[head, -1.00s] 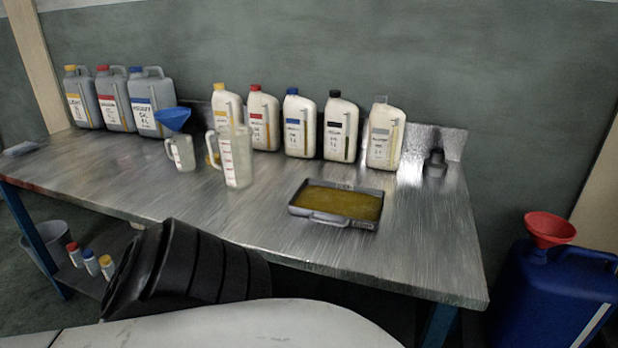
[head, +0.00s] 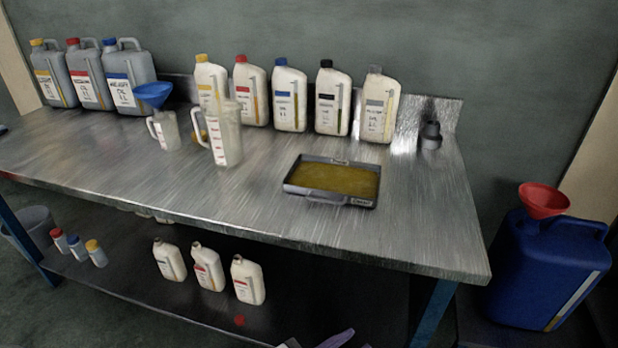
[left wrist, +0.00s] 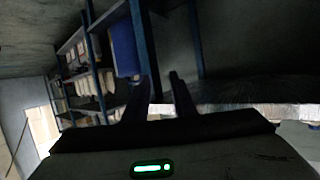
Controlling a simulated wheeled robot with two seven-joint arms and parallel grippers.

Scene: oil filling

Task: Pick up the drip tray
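The drip tray (head: 300,186) is a shallow dark grey rectangular tray holding yellow-brown oil. It lies flat on the metal workbench, right of the middle in the head view. A handle shows on its near side and another on its far side. My left gripper (left wrist: 160,92) shows in the left wrist view with two dark fingers apart and nothing seen between them. The tray cannot be made out in that view. In the head view only small parts of my own body show at the bottom edge.
On the workbench (head: 420,235), a clear measuring jug (head: 226,140) stands left of the tray. A smaller jug with a blue funnel (head: 153,95) is further left. Several oil bottles line the back. A blue drum (head: 545,265) with a red funnel (head: 543,200) stands at right. Bench around the tray is clear.

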